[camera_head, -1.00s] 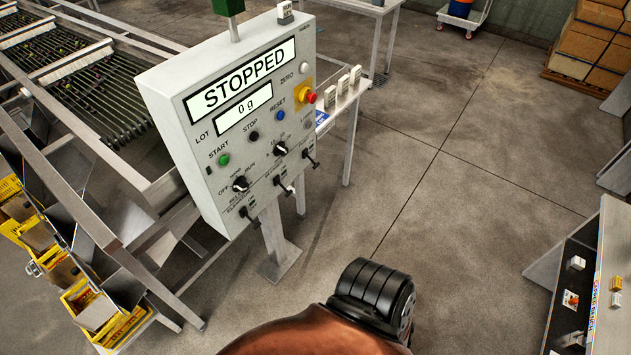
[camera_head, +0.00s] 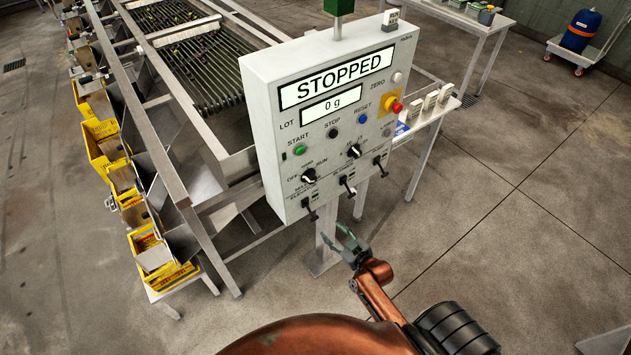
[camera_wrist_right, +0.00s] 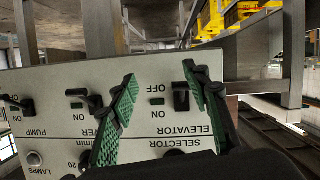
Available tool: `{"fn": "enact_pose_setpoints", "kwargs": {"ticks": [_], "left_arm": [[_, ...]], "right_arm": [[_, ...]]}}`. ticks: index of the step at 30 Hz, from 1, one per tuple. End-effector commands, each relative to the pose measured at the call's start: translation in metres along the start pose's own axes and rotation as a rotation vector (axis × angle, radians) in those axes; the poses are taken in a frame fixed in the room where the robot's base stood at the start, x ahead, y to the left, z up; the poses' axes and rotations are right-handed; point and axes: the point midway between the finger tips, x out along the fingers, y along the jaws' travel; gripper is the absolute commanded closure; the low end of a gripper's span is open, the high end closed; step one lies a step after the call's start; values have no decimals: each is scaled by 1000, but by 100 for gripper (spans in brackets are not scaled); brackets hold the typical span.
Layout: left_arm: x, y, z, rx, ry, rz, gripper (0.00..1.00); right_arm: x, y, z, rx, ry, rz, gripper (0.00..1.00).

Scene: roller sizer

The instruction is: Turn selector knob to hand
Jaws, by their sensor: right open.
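The grey control panel (camera_head: 262,130) reads STOPPED and 0 g. The selector knob (camera_head: 309,176) is black and sits at its lower left, between the OFF and RUN labels; its exact pointing is too small to tell. My right gripper (camera_head: 346,238) is open and empty, just below the panel's bottom edge. In the right wrist view the panel appears upside down. The green fingers (camera_wrist_right: 159,72) stand apart in front of it, with the elevator toggle (camera_wrist_right: 181,97) between them in the picture. The selector knob (camera_wrist_right: 175,153) is mostly hidden at the bottom there. My left gripper is not in view.
A second black knob (camera_head: 354,151) and several toggles, including the pump toggle (camera_head: 381,172), sit close by. The red emergency stop (camera_head: 394,106) is at the panel's right. A roller machine with yellow crates (camera_head: 154,249) stands left. Open floor lies to the right.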

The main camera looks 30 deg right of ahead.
Motion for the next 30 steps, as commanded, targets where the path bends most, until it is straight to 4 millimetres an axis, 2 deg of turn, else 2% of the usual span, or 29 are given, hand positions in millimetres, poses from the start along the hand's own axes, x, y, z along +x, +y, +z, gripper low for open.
{"fn": "enact_pose_setpoints", "kwargs": {"ticks": [1,3,6,9,14,24,30], "left_arm": [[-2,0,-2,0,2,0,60],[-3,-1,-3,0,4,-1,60],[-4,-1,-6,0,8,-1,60],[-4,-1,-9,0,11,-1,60],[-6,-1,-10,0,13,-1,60],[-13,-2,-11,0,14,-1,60],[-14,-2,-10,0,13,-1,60]], "right_arm": [[-5,9,-50,-17,81,7,56],[-14,16,-104,-40,172,13,56],[-28,22,-158,-64,266,18,56],[-38,24,-189,-79,319,21,56],[-32,25,-206,-85,343,22,56],[16,26,-222,-84,340,22,56],[30,26,-225,-85,338,22,56]]}}
